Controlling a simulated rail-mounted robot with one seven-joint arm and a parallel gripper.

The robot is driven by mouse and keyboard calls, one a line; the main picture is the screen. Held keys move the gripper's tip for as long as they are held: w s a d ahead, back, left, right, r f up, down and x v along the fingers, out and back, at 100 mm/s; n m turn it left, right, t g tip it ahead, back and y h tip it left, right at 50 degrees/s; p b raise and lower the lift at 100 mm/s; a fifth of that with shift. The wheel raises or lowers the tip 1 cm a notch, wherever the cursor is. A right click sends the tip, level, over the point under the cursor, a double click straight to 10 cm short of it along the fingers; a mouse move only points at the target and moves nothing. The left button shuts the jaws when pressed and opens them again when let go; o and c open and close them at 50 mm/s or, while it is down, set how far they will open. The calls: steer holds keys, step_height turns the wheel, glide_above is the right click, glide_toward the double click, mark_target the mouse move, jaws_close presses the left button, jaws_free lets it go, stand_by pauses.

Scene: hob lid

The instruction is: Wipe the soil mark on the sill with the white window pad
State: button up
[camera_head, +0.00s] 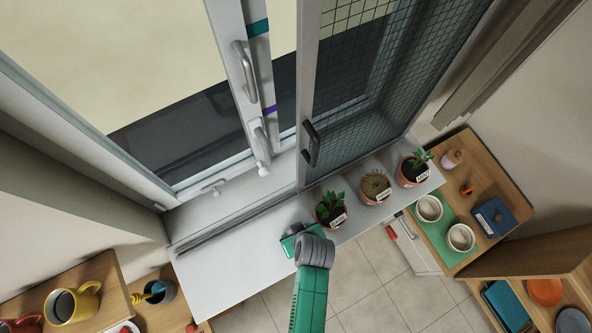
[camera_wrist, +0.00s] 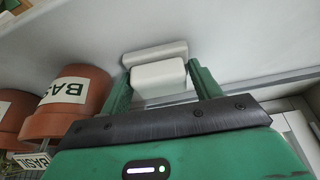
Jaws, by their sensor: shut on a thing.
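My gripper (camera_wrist: 160,73) is shut on the white window pad (camera_wrist: 158,76); its green fingers stand on either side of the pad's pale block, with a greyer rounded part beyond it. In the head view my gripper (camera_head: 293,240) is over the white sill (camera_head: 222,263), left of the nearest potted plant. The pad appears to be at or just above the sill; I cannot tell whether it touches. The pad is hidden by my gripper in the head view. I cannot make out a soil mark in either view.
Three labelled terracotta pots stand along the sill: a leafy one (camera_head: 330,210), a middle one (camera_head: 375,187) and a far-right one (camera_head: 414,169). A window handle (camera_head: 245,72) and a mesh screen (camera_head: 365,80) rise behind. The sill left of my gripper looks clear.

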steer(key=r, duration=0.2)
steer(key=shift+s+a+r+p, duration=0.1)
steer(key=shift+a+r+p, duration=0.1)
steer(key=shift+r+p, duration=0.15)
step_height(320, 180, up, 3)
steer(key=p, duration=0.3)
steer(key=shift+r, duration=1.1)
